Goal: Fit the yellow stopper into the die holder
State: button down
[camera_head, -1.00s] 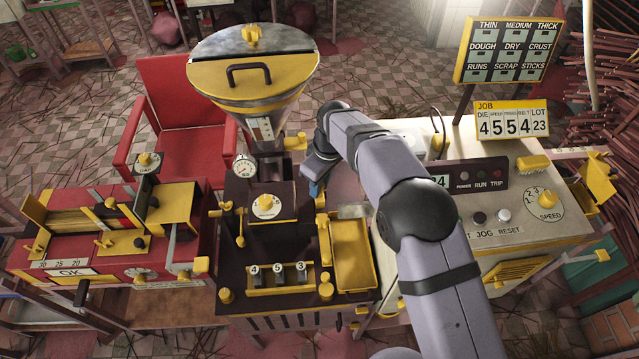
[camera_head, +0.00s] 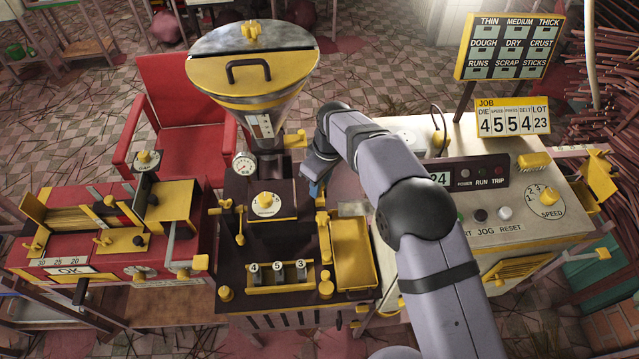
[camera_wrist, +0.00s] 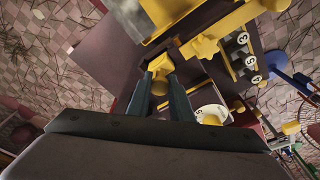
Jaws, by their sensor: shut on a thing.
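In the wrist view my gripper (camera_wrist: 162,82) is shut on a small yellow block, which I take to be the yellow stopper (camera_wrist: 160,66). In the head view my gripper (camera_head: 314,187) points down just right of the dark extruder block (camera_head: 283,190), and the arm hides what it holds. A yellow fitting (camera_wrist: 203,47) lies just beyond the stopper in the wrist view; it looks apart from it, though the gap is hard to judge. I cannot tell for sure which part is the die holder.
A yellow rack with numbered dies (camera_head: 279,276) stands left of a yellow tray (camera_head: 354,254). A yellow-lidded hopper (camera_head: 255,75) rises behind the extruder. The control console (camera_head: 500,205) is to the right. The red gauge machine (camera_head: 115,235) is to the left.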

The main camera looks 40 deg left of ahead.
jog(key=shift+f+b, duration=0.45)
jog(key=shift+f, duration=0.4)
dwell(0.4)
jog(key=c, duration=1.5)
grip_release()
jog(key=shift+r, duration=0.1)
jog(key=shift+d+r+b, duration=0.2)
jog(key=shift+r+b, duration=0.25)
jog(key=shift+r, duration=0.75)
jog(key=shift+d+r+b, duration=0.2)
jog(key=shift+r+b, duration=0.25)
jog(key=shift+r, duration=0.7)
jog(key=shift+d+r+b, duration=0.2)
jog(key=shift+r+b, duration=0.25)
jog(key=shift+r, duration=0.75)
